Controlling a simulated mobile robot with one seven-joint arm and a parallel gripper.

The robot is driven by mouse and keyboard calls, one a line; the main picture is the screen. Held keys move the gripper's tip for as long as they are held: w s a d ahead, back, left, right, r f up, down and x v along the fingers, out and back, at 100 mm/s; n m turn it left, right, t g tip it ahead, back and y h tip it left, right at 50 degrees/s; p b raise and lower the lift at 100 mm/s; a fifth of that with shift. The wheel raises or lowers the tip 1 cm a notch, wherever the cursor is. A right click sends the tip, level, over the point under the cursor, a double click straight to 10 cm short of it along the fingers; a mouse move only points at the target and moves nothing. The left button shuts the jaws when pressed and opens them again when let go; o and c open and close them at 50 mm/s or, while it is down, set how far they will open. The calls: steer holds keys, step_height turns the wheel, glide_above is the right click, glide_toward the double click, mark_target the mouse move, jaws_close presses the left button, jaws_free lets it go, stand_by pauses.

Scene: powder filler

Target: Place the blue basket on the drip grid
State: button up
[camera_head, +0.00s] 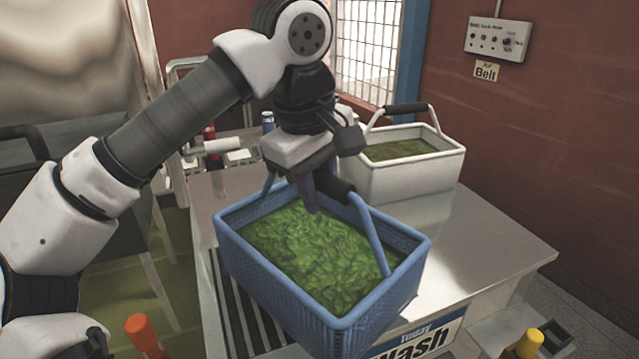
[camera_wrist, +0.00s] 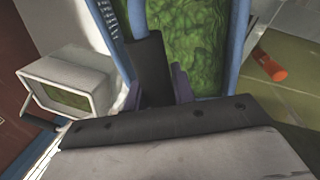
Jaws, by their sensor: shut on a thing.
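The blue basket (camera_head: 285,290), full of green leafy stuff, hangs level or nearly so under my gripper (camera_head: 318,190). My gripper is shut on the black grip of its handle; the wrist view also shows the basket (camera_wrist: 239,40) and the jaws (camera_wrist: 156,88) around that grip. The drip grid (camera_head: 232,310), a row of dark slats at the left of the metal table, lies partly below and behind the basket. The basket covers much of the grid and its right part overhangs the plain tabletop in the picture. I cannot tell whether its bottom touches anything.
A white basket (camera_head: 405,178) with green contents stands behind on the metal table (camera_head: 475,235); it also shows in the wrist view (camera_wrist: 70,88). Orange (camera_head: 146,335) and yellow (camera_head: 527,343) knobs stand in front. Bare tabletop lies at right.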

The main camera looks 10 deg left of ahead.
step_height(320, 180, down, 3)
steer(key=shift+r+b, duration=0.1)
steer(key=shift+b, duration=0.65)
steer(key=o, duration=1)
steer(key=r, duration=0.4)
steer(key=s+a+r, duration=0.1)
steer(key=r, duration=0.2)
steer(key=s+r, duration=0.1)
steer(key=r, duration=0.3)
steer(key=shift+a+r, duration=0.15)
steer(key=shift+r, duration=0.2)
